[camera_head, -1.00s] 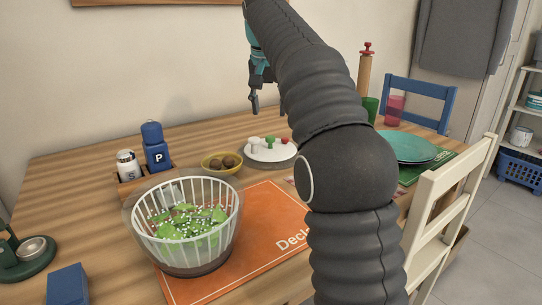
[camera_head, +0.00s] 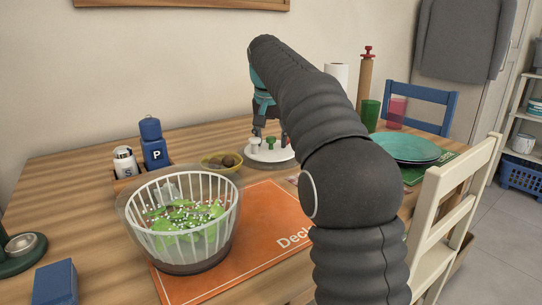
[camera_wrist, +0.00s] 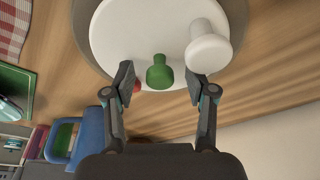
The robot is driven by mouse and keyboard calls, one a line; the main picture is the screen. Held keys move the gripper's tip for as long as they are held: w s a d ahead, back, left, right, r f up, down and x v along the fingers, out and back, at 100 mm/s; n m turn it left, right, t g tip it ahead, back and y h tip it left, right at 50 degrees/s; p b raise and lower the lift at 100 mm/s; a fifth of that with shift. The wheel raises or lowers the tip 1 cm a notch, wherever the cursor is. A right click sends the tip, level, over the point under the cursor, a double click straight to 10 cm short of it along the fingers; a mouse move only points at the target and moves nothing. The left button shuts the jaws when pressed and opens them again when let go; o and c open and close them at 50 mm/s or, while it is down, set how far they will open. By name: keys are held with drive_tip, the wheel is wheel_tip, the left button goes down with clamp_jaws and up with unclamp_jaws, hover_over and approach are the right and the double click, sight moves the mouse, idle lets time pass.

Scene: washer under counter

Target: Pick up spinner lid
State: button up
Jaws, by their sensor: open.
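The spinner lid (camera_head: 270,156) is a white disc lying on the table behind the orange mat, with a white knob (camera_head: 255,146), a green knob (camera_head: 271,143) and a red knob on top. In the wrist view the lid (camera_wrist: 135,30) fills the upper middle, with a grey border around it. The green knob (camera_wrist: 160,72) shows between the fingertips of my gripper (camera_wrist: 160,81), with gaps on both sides. The red knob is mostly hidden behind one finger. My gripper (camera_head: 270,135) is open and empty over the lid, pointing down.
A clear bowl with a white basket of salad (camera_head: 185,222) stands on the orange mat (camera_head: 280,210). A yellow bowl (camera_head: 222,164) is close left of the lid. Salt and pepper shakers (camera_head: 152,143) stand left; teal plates (camera_head: 408,147) and a chair (camera_head: 450,205) are right.

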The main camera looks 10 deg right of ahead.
drive_tip(key=shift+r, duration=0.1)
clamp_jaws()
